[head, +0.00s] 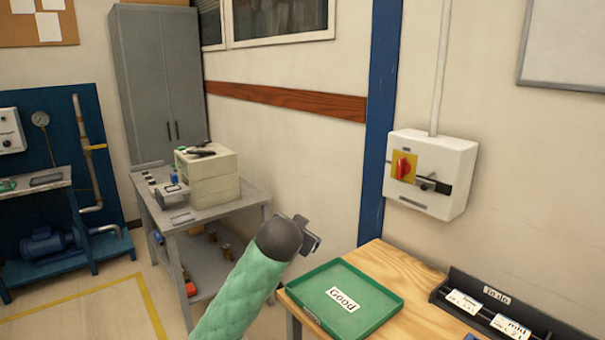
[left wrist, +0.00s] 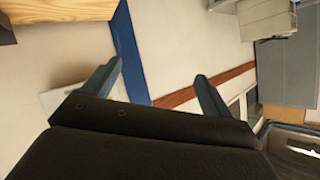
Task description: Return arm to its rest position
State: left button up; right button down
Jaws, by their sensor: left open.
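My left arm, in a green quilted sleeve, rises from the bottom middle of the head view. Its dark left gripper (head: 305,237) is held in the air left of the wooden bench, at about the height of the green tray. In the left wrist view the left gripper (left wrist: 158,85) has its two fingers spread apart, with nothing between them but the wall and blue post behind. My right gripper shows in neither view.
A green tray (head: 385,294) labelled "Good" lies on the wooden bench (head: 395,258), beside a black "To do" rack (head: 485,318). A white switch box (head: 450,165) with a red knob hangs above. A grey cart (head: 250,191) stands behind my arm.

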pick_arm(q)
jog(key=s+a+f+n+g, duration=0.2)
jog(key=s+a+f, duration=0.3)
jog(key=f, duration=0.6)
jog(key=s+a+f+n+g+y, duration=0.15)
jog(key=s+a+f, duration=0.25)
jog(key=s+f, duration=0.45)
jog(key=s+a+f+n+g, duration=0.15)
jog(key=s+a+f, duration=0.3)
jog(key=f, duration=0.85)
jog(key=s+f+g, duration=0.2)
jog(key=s+f, duration=0.4)
jog(key=s, duration=0.3)
jog(key=s+a+f+g, duration=0.1)
jog(key=s+f+g, duration=0.1)
jog(key=s+f, duration=0.5)
jog(key=s+f+g, duration=0.2)
jog(key=s+f, duration=0.4)
jog(key=s, duration=0.7)
jog(key=shift+a+f+n, duration=0.15)
jog(key=shift+f+n, duration=0.15)
jog(key=shift+n, duration=0.1)
